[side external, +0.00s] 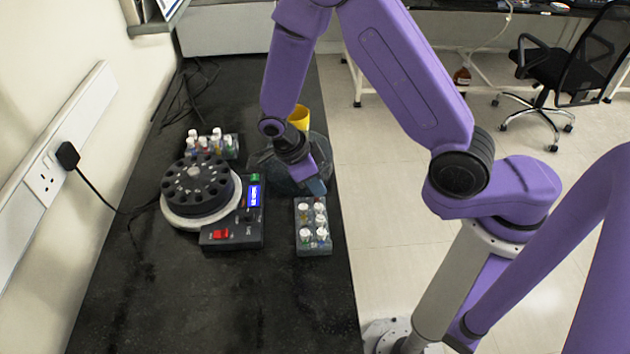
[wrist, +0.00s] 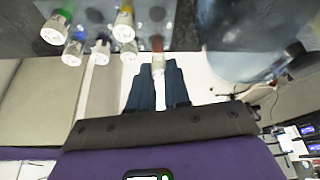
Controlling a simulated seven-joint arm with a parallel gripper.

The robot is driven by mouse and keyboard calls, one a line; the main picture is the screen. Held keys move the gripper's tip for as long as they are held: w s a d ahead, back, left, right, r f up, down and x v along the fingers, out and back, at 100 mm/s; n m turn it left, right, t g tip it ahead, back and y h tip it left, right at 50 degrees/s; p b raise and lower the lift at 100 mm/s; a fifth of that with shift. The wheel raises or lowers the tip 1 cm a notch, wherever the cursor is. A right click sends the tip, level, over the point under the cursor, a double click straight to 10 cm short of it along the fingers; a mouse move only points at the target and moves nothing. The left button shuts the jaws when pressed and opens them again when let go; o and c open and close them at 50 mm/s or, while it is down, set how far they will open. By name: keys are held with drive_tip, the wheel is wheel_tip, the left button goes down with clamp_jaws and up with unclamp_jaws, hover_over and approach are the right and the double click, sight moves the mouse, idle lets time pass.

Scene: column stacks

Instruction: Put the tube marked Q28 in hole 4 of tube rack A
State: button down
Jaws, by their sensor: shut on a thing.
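My gripper (side external: 318,186) is above the far end of the near tube rack (side external: 314,247) in the side view. In the wrist view its blue fingers (wrist: 157,75) are closed on a white-capped tube (wrist: 158,62) with a reddish part. Whether this tube is clear of the rack cannot be told. Several other white-capped tubes (wrist: 125,27) with coloured parts stand to its left in the wrist view. A far tube rack (side external: 231,148) also holds several tubes. The Q28 mark and the rack letters cannot be read.
A round dark rotor device (side external: 198,188) with a control box (side external: 232,232) stands left of the near rack. A yellow cup (side external: 299,117) and a dark, rounded translucent thing (side external: 270,168) are behind my gripper. The front of the black bench (side external: 210,305) is clear.

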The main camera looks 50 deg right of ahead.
drive_tip(key=shift+f, duration=1.05)
drive_tip(key=c, duration=0.7)
unclamp_jaws()
drive_tip(key=shift+r, duration=3)
